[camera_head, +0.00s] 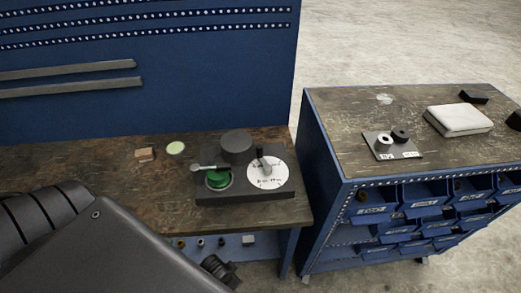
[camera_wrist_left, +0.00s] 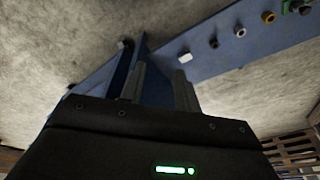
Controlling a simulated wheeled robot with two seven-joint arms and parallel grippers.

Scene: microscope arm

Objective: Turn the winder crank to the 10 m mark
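The winder is a dark box (camera_head: 245,192) on the wooden bench. On its right is a round white dial (camera_head: 272,177) with small lettering, too small to read surely. A dark upright crank-like handle (camera_head: 262,160) stands at the dial's upper left. A green disc (camera_head: 218,180) with a grey lever (camera_head: 207,168) is on the left, and a dark cylinder (camera_head: 236,147) stands behind. My left arm enters the head view at lower left. My left gripper (camera_wrist_left: 161,70) shows in the left wrist view, fingers apart and empty, away from the winder. My right gripper is not in view.
A wooden block (camera_head: 145,154) and a pale green disc (camera_head: 176,148) lie left of the winder. A blue shelf (camera_wrist_left: 215,55) below holds several small parts. A separate cabinet (camera_head: 350,165) stands right, across a gap. The blue pegboard (camera_head: 200,75) is behind.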

